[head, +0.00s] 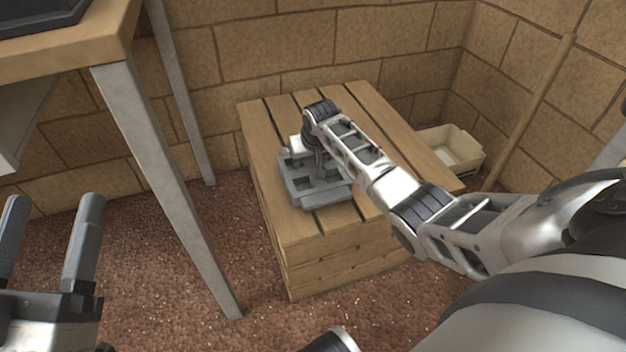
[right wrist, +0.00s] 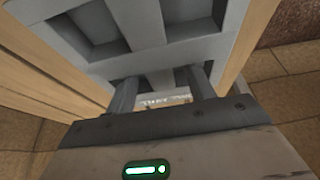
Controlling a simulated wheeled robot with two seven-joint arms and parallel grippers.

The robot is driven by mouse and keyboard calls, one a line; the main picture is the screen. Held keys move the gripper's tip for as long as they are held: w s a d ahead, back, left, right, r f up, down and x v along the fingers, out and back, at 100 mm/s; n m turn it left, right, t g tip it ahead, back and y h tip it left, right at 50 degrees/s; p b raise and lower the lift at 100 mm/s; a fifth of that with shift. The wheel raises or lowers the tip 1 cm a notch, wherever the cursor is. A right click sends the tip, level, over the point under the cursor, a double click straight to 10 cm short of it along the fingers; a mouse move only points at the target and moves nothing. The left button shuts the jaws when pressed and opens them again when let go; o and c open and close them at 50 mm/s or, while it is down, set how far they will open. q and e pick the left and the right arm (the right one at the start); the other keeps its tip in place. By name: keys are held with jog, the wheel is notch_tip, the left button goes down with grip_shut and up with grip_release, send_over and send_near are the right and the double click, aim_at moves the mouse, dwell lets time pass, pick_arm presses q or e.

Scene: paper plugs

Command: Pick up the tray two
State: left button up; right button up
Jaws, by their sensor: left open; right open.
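A grey tray (head: 328,197) with square compartments lies on the slatted wooden crate, near its front left part. In the right wrist view the tray (right wrist: 150,62) fills the upper middle, with its dividers and recesses close in front of my fingers. My right gripper (head: 318,168) is over the tray, and my arm hides part of the tray. In the right wrist view my right gripper (right wrist: 163,90) is open, its two fingers apart at the tray's near side; whether they touch it I cannot tell. My left gripper (head: 53,215) is open and empty at the lower left, away from the tray.
The wooden crate (head: 340,250) stands on reddish gravel by a block wall. A cream bin (head: 452,150) is behind it at the right. A table with metal legs (head: 160,180) stands at the left, with a dark tray (head: 45,14) on top.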

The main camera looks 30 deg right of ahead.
jog(key=shift+w+f, duration=0.1)
jog(key=shift+f, duration=0.05)
jog(key=c, duration=1.1)
jog(key=shift+c, duration=0.2)
